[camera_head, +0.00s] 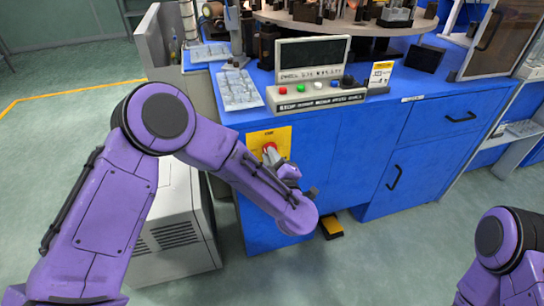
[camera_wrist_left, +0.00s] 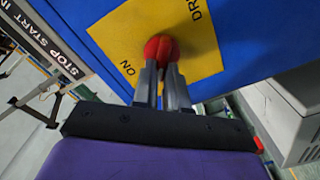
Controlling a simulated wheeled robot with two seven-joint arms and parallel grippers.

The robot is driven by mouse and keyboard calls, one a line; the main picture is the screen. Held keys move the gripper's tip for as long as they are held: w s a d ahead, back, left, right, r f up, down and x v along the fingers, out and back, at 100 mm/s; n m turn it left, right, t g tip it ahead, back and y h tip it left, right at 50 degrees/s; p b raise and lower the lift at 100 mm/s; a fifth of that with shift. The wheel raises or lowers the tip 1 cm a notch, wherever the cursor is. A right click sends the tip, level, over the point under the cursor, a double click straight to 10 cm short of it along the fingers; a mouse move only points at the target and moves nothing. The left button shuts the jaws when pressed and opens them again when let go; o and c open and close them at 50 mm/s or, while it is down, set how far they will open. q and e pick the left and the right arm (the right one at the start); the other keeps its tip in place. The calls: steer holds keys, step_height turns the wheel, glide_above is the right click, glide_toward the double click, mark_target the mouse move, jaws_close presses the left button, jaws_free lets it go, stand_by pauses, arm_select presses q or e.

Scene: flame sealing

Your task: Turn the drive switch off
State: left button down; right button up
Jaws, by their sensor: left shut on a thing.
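The drive switch is a red knob (camera_head: 269,147) on a yellow plate (camera_head: 283,134) on the blue cabinet front. In the left wrist view the red knob (camera_wrist_left: 162,48) sits on the yellow plate (camera_wrist_left: 205,58), which bears "ON" and part of "DRI". My left gripper (camera_head: 277,158) reaches the knob from the front. In the left wrist view its two dark fingers (camera_wrist_left: 163,72) are shut on the knob's near part. The fingertips hide some of the knob. My right arm shows at the lower right of the head view, but its gripper is out of view.
A control panel (camera_head: 318,97) with coloured buttons stands on the blue cabinet (camera_head: 344,152) above the plate. A grey box unit (camera_head: 172,232) stands on the floor left of the switch. A yellow pedal (camera_head: 331,227) lies at the cabinet's foot.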

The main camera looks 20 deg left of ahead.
arm_select(q)
steer(key=shift+s+a+f+n+b, duration=0.15)
steer(key=shift+n+b, duration=0.1)
steer(key=shift+n, duration=1)
steer(key=shift+w+d+f+n+b, duration=0.15)
steer(key=shift+n+b, duration=0.1)
steer(key=shift+n, duration=0.95)
steer(key=shift+s+a+f+n+b, duration=0.15)
steer(key=shift+n+b, duration=0.1)
steer(key=shift+n, duration=1)
steer(key=c, duration=1.2)
jaws_free()
steer(key=shift+o, duration=0.2)
steer(key=v, duration=1)
steer(key=shift+d+p, duration=0.25)
steer(key=shift+p, duration=0.05)
steer(key=shift+s+d, duration=0.1)
